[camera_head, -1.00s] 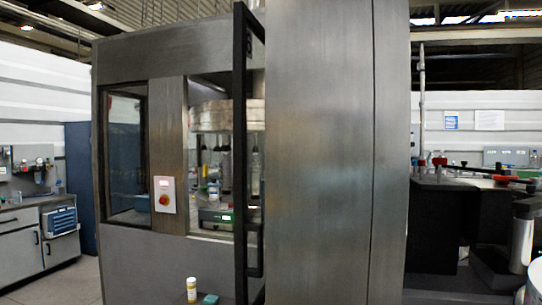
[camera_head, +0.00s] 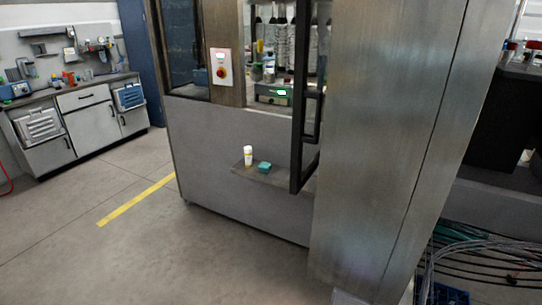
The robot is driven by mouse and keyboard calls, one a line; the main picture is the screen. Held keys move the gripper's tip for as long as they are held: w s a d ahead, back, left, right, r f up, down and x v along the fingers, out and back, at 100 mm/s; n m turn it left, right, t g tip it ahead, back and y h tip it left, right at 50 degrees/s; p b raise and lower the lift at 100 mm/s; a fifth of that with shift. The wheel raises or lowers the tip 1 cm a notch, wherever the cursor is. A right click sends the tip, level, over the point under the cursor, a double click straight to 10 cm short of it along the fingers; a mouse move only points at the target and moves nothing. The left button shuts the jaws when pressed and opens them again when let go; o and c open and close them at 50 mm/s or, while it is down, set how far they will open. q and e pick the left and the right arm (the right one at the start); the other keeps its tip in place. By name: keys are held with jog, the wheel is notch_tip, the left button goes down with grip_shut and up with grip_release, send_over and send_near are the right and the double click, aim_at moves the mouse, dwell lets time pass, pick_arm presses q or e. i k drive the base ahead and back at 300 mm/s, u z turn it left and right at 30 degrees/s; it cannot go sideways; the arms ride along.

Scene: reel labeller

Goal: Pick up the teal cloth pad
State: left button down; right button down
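The teal cloth pad (camera_head: 264,168) is a small folded piece lying on a narrow grey shelf (camera_head: 247,174) that sticks out low from the front of the steel machine. A white bottle with a yellow label (camera_head: 248,156) stands upright just left of the pad. The pad and bottle are apart. Neither of my grippers shows in the head view.
The steel machine (camera_head: 232,135) fills the centre, with a black-framed door (camera_head: 306,120) standing open just right of the shelf. A workbench (camera_head: 78,120) stands at the far left. Cables (camera_head: 480,258) lie at the lower right. The floor (camera_head: 150,250) left of the machine is clear.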

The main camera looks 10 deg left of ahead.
aim_at(265, 167)
jog(key=z, duration=0.15)
jog(key=k, duration=0.4)
jog(key=u, duration=1.15)
jog(key=i, duration=1)
jog(key=z, duration=0.45)
jog(key=i, duration=1.1)
jog(key=z, duration=1)
jog(key=k, duration=0.25)
jog(key=z, duration=0.05)
